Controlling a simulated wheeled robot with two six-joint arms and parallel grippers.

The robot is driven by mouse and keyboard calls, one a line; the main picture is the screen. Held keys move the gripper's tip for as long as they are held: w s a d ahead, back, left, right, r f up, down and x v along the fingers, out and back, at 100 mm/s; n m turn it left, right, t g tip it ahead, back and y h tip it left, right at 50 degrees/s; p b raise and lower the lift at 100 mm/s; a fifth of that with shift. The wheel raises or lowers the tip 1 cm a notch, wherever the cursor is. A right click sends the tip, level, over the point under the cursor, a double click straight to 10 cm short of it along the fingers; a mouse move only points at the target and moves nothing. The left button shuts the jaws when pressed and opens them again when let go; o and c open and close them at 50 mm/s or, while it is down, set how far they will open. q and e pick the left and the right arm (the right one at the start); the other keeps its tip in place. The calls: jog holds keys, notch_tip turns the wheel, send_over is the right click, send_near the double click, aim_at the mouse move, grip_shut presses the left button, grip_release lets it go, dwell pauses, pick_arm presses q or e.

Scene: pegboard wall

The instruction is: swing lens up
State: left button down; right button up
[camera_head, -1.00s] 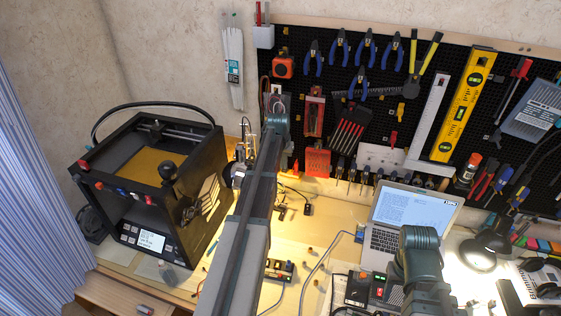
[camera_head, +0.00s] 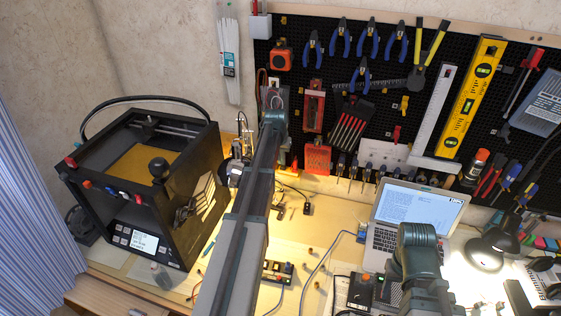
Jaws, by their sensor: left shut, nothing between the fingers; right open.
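A small dark stand with a round pale piece (camera_head: 236,168) is behind the printer, just left of my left arm. It may be the lens, but it is too small to tell. My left arm reaches up the middle of the head view, its end joint in front of the pegboard's lower left. Its fingers are hidden behind the arm. My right arm stands at the lower right, in front of the laptop, and its fingers are also out of sight. I cannot see contact between either gripper and the stand.
A black 3D printer (camera_head: 140,185) stands at the left. An open laptop (camera_head: 415,212) and a black desk lamp (camera_head: 488,246) are at the right. A small switch box (camera_head: 277,271) and cables lie on the desk. Tools hang on the pegboard (camera_head: 300,85).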

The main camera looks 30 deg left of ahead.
aim_at(278, 180)
pick_arm(q)
jog(key=b+x, duration=0.5)
jog(key=x, duration=0.2)
jog(key=shift+b, duration=0.35)
jog(key=s, duration=0.2)
jog(key=s+d+r+p, duration=0.1)
jog(key=s, duration=0.1)
jog(key=shift+s+r, duration=0.1)
jog(key=shift+s+d+r, duration=0.1)
jog(key=shift+s+d, duration=0.05)
jog(key=shift+s, duration=0.65)
jog(key=shift+w, duration=0.25)
